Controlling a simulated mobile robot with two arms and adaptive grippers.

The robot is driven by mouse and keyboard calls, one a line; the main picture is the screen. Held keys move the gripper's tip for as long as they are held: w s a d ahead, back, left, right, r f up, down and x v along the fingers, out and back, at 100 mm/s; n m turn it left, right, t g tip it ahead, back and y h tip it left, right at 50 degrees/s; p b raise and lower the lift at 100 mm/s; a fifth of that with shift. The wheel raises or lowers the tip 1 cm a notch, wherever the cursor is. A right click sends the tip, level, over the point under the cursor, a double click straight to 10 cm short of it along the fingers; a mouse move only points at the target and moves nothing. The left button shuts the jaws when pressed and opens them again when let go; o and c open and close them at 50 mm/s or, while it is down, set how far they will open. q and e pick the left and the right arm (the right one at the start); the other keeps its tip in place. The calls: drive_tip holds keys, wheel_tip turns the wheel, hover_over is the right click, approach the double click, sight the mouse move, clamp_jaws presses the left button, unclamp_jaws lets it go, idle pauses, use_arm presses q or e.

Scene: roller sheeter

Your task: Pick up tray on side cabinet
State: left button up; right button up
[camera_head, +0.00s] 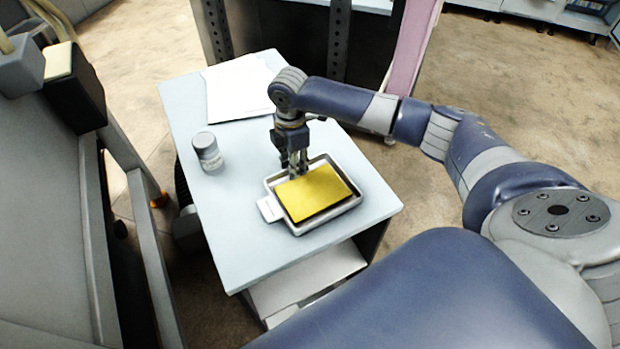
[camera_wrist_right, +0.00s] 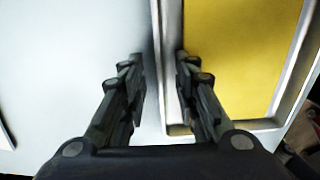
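A shallow light-grey tray (camera_head: 332,214) with a yellow flat piece (camera_head: 313,190) in it sits on the side cabinet (camera_head: 235,235). A pale tab sticks out at the tray's left side. My right gripper (camera_head: 298,172) points down at the tray's far edge. In the right wrist view, its two fingers (camera_wrist_right: 160,62) stand apart on either side of the tray's wall (camera_wrist_right: 168,40), with a gap showing on the left finger's side. Whether the right finger touches the wall is unclear. My left gripper is out of view.
A small grey-lidded jar (camera_head: 208,152) stands on the cabinet left of the tray. White paper (camera_head: 235,90) lies at the cabinet's back. A dark upright frame (camera_head: 338,45) stands behind it. A large grey machine (camera_head: 50,200) is at left. The cabinet's front left top is clear.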

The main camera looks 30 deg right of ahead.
clamp_jaws()
drive_tip(key=shift+r, duration=0.15)
